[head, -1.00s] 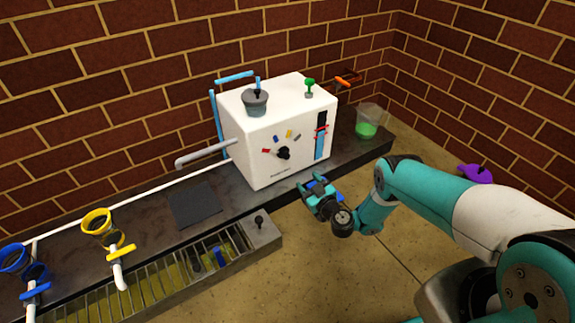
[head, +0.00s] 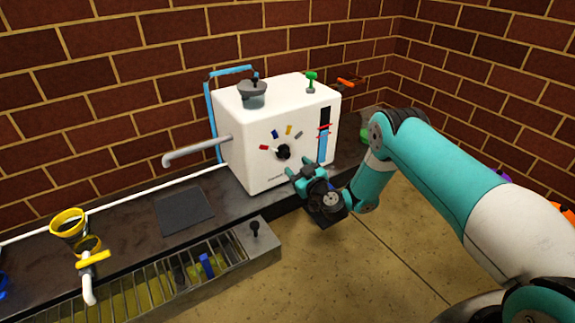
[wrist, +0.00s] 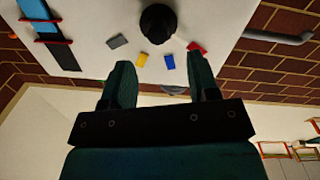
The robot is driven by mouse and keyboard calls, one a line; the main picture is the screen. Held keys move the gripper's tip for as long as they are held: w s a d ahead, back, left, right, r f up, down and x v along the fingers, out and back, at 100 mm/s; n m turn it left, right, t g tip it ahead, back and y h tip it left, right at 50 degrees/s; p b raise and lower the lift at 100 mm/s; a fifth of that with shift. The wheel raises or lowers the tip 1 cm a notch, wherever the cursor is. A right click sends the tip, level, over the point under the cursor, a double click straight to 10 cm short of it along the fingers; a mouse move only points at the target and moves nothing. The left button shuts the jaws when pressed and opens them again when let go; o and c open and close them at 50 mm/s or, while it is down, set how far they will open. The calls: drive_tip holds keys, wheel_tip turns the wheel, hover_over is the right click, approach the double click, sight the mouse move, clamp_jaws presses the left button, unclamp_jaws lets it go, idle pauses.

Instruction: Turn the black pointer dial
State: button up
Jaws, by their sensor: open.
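The black pointer dial (head: 283,152) is on the front face of the white machine (head: 255,172). Coloured marks, red, blue, yellow and grey, sit in an arc above it in the head view. My gripper (head: 298,170) is open and empty, just below and to the right of the dial in the head view. In the wrist view the dial (wrist: 158,23) is at the top, beyond the two spread fingertips (wrist: 155,80) and between their lines. The fingers look apart from the dial. Which mark the pointer faces cannot be told.
A blue gauge with red markers (head: 324,135) is right of the dial. A grey pipe (head: 195,151) sticks out at the left. A grey lidded pot (head: 252,95) and a green knob (head: 311,80) are on top. A grated trough with a black lever (head: 255,230) lies in front.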

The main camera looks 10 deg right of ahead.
sight(288, 156)
drive_tip(key=b+x, duration=0.2)
drive_tip(key=x, duration=0.4)
drive_tip(key=shift+f+b, duration=0.1)
drive_tip(key=shift+b, duration=0.2)
drive_tip(key=shift+w, duration=0.6)
drive_tip(key=shift+c, duration=0.5)
drive_tip(key=c, duration=0.8)
